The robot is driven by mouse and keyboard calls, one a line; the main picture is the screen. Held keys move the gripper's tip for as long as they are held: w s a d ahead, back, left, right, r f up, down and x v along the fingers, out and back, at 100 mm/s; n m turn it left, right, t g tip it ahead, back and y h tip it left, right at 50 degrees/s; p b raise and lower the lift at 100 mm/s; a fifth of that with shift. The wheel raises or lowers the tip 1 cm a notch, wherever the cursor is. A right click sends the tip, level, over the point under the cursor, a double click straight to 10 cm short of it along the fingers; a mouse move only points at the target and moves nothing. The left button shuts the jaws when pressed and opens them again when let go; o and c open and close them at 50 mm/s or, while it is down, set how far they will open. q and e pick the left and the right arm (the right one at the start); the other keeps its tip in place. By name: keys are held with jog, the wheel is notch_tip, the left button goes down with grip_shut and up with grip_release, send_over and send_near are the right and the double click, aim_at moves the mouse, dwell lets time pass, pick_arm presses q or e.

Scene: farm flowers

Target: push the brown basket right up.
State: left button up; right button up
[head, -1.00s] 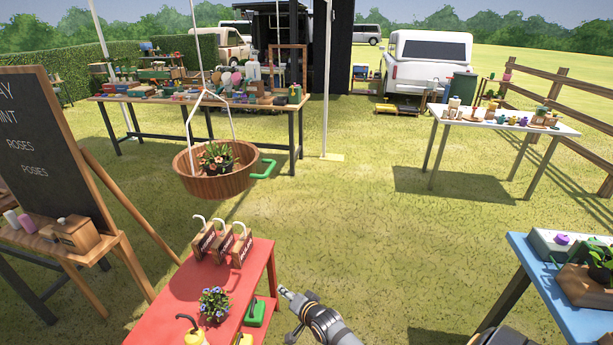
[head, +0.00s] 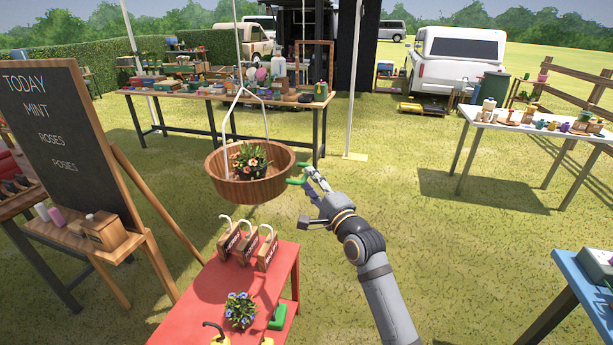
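The brown basket (head: 262,191) is a round wooden tub with an orange-flowered plant (head: 248,160) in it. It hangs from white straps (head: 236,92) above the grass, left of the middle. A green handle (head: 293,181) sticks out from its right side. My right gripper (head: 308,180) is at this handle, its fingers close to or touching it. The fingers partly cover the handle, so I cannot tell whether they are closed on it. My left gripper is out of view.
A chalkboard (head: 50,125) is at left. A long table (head: 170,92) stands behind the basket.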

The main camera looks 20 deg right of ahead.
aim_at(306, 175)
jog(key=shift+x, duration=1.55)
grip_shut()
